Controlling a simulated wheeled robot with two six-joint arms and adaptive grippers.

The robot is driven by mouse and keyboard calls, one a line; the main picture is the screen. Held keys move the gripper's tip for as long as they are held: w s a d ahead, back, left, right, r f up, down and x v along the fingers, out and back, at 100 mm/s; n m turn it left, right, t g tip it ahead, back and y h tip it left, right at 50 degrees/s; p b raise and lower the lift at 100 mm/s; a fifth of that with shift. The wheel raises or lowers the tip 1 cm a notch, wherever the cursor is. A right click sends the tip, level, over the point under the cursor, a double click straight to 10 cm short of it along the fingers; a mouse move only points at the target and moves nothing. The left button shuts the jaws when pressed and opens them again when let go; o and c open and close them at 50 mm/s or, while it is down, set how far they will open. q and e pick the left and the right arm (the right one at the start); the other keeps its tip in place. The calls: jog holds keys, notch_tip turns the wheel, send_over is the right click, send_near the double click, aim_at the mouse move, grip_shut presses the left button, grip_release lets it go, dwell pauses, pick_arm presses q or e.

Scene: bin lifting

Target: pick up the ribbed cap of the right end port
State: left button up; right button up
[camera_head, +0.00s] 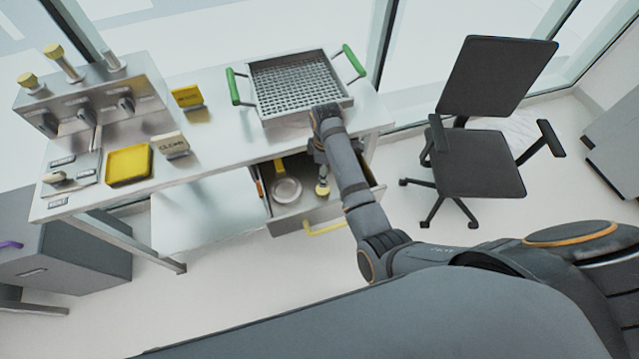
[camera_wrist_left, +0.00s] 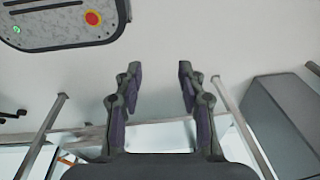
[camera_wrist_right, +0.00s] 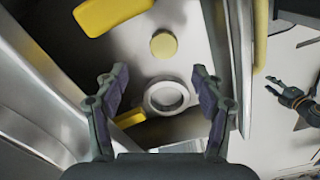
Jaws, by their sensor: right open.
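A round yellow-topped piece (camera_head: 322,188) stands in the open drawer; it shows as a yellow disc (camera_wrist_right: 163,44) in the right wrist view. It looks like the yellow tops on the back panel; I cannot make out ribs. Beside it lies a pale ring-like round piece (camera_head: 286,190) with a yellow handle, also in the right wrist view (camera_wrist_right: 168,96). My right gripper (camera_wrist_right: 158,80) is open and empty above the drawer, pointing down. My left gripper (camera_wrist_left: 157,76) is open and empty over the floor, outside the head view. The panel's right end port (camera_head: 112,63) shows grey, without a yellow top.
The drawer (camera_head: 340,212) has a yellow front handle. A larger yellow object (camera_wrist_right: 110,12) lies in it. A metal basket (camera_head: 300,85) with green handles stands on the table above. A yellow tray (camera_head: 128,164) and signs stand left. An office chair (camera_head: 480,160) is at right.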

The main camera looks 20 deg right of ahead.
send_over(323, 190)
jog(key=shift+n, duration=0.3)
jog(key=f, duration=0.4)
jog(key=shift+w+d+f, duration=0.1)
jog(key=shift+w+f, duration=0.2)
jog(key=shift+w, duration=0.1)
jog(key=shift+f, duration=0.25)
jog(key=shift+w+p, duration=0.1)
jog(key=shift+p, duration=0.2)
jog(key=shift+s+f+p, duration=0.2)
jog(key=shift+f+p, duration=0.05)
jog(key=shift+f, duration=0.35)
jog(key=shift+s+f+p, duration=0.2)
jog(key=shift+f, duration=0.4)
notch_tip(323, 190, down, 2)
jog(key=shift+f, duration=0.4)
pick_arm(q)
jog(key=shift+s+r, duration=0.2)
jog(key=shift+s, duration=0.4)
jog(key=shift+s+r, duration=0.2)
jog(key=shift+s, duration=0.4)
pick_arm(e)
jog(key=c, duration=0.9)
